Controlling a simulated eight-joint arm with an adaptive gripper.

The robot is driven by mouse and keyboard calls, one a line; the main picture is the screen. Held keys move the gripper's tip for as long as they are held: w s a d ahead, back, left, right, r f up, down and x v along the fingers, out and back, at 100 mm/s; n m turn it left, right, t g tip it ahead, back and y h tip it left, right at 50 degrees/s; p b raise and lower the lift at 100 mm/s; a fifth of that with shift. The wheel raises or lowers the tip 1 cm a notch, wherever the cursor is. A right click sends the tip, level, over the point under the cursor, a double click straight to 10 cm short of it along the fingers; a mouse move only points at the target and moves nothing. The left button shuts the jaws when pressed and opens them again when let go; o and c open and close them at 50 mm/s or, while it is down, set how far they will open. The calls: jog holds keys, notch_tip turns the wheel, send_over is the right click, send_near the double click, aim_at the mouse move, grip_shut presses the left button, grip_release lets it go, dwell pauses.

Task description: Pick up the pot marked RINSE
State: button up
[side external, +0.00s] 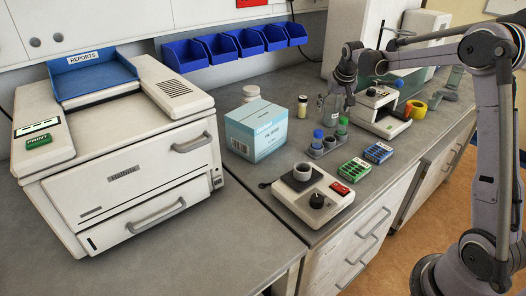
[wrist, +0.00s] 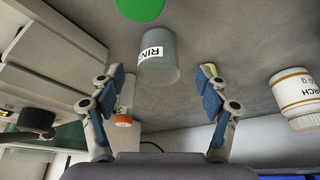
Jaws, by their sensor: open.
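The pot marked RINSE (wrist: 158,62) is a grey, translucent pot in the wrist view. Its white label shows "RIN", with the rest cut off at the edge. It lies ahead of my gripper (wrist: 162,72), roughly between the two blue-padded fingers, which are spread apart with nothing held. In the side view my gripper (side external: 345,84) hangs above the back of the bench, by a clear vessel (side external: 330,106) that is probably this pot. No label can be read there, and the gap between pot and fingers is unclear.
A white jar (wrist: 296,95) stands right of the fingers in the wrist view; an orange-and-white item (wrist: 123,120) shows by the left finger. A pale blue carton (side external: 256,130) and white instrument (side external: 382,110) flank the area.

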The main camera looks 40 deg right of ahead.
aim_at(331, 115)
jog(key=shift+x, duration=2.7)
jog(key=shift+d, duration=0.1)
jog(key=c, duration=1.3)
